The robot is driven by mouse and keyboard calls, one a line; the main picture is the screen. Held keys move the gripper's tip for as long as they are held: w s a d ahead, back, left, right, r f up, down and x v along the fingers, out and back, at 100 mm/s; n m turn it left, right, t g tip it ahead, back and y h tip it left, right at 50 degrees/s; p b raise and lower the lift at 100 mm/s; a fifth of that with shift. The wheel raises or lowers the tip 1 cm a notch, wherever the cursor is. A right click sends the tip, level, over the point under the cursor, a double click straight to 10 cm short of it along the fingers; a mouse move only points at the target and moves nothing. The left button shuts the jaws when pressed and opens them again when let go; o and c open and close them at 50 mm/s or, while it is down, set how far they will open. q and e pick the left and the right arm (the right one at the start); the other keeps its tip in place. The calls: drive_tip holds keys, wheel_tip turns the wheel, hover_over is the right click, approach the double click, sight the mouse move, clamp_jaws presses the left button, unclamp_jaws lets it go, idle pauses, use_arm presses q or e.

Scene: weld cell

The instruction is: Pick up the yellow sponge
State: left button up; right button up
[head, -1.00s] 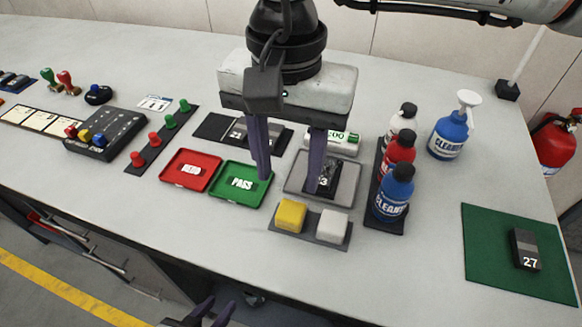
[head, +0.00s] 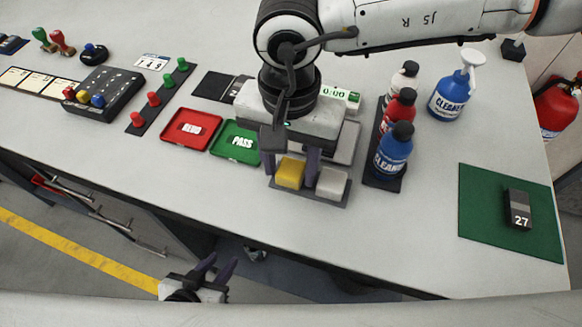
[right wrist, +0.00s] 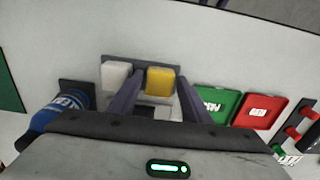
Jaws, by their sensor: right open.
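The yellow sponge (head: 290,173) sits on a dark grey holder (head: 310,196) beside a white block (head: 331,183). In the right wrist view the sponge (right wrist: 160,80) lies just beyond and between the fingertips, with the white block (right wrist: 116,75) to its left. My right gripper (head: 291,174) is open and empty. Its fingers appear to either side of the sponge; whether they touch it or are still above it I cannot tell. My left gripper (head: 222,260) is open and empty, low in front of the table edge.
Green PASS tray (head: 236,142) and red tray (head: 190,130) lie left of the holder. Blue (head: 394,152), red (head: 397,115) and white bottles stand close on its right. A green mat (head: 490,225) lies far right. The front table strip is clear.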

sight(290, 171)
drive_tip(key=c, duration=0.8)
drive_tip(key=shift+r, duration=0.1)
wheel_tip(290, 171, up, 10)
drive_tip(key=shift+f+b, duration=0.1)
drive_tip(key=shift+b, duration=0.25)
